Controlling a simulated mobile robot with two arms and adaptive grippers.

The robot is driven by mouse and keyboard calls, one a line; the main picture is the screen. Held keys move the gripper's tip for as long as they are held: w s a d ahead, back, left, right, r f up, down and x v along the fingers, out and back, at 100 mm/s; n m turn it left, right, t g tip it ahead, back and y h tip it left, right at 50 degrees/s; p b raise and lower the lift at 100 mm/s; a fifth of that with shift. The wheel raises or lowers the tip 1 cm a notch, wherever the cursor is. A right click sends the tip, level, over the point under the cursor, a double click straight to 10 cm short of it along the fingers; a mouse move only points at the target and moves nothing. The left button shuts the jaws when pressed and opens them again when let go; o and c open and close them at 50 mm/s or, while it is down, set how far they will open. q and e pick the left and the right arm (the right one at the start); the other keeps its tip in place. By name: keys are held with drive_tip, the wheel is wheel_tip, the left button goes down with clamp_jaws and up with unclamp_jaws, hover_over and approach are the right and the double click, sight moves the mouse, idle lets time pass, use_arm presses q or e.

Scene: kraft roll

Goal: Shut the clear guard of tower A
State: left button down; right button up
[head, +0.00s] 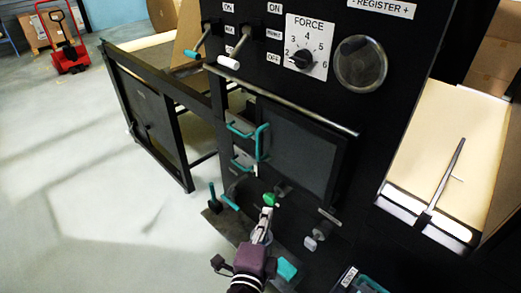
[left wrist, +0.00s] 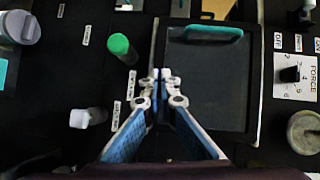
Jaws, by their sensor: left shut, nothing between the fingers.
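A dark, see-through-looking panel (head: 305,150) with a teal handle (head: 262,142) on its left edge is on the front of the black machine; I take it for the guard. It shows in the left wrist view (left wrist: 208,85) with its teal handle (left wrist: 213,32) at the top. I cannot read a tower letter or tell whether the panel is fully closed. My left gripper (head: 267,210) is shut and empty, below the panel in the head view. In the left wrist view its fingertips (left wrist: 160,75) are by the panel's left edge, apart from the handle. My right gripper is not seen.
A green knob (head: 268,198) sits close to the left fingertips, also in the left wrist view (left wrist: 119,44). Levers (head: 230,62), a FORCE dial (head: 302,60) and a round knob (head: 360,62) are above. A metal bar (head: 290,103) crosses above the panel. Open floor lies left.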

use_arm(q)
wheel_tip(320, 180, up, 9)
drive_tip(key=a+t, duration=0.1)
drive_tip(key=t, duration=0.1)
drive_tip(key=p, duration=0.3)
approach(260, 158)
drive_tip(key=w+d+r, duration=0.3)
drive_tip(key=d+r, duration=0.1)
drive_tip(key=shift+m, duration=0.3)
drive_tip(key=w+a+p, duration=0.1)
drive_tip(key=w+a, duration=0.1)
drive_tip(key=w, duration=0.1)
drive_tip(key=shift+w+a+f+p, duration=0.15)
drive_tip(key=shift+f+p, duration=0.1)
drive_tip(key=shift+p, duration=0.1)
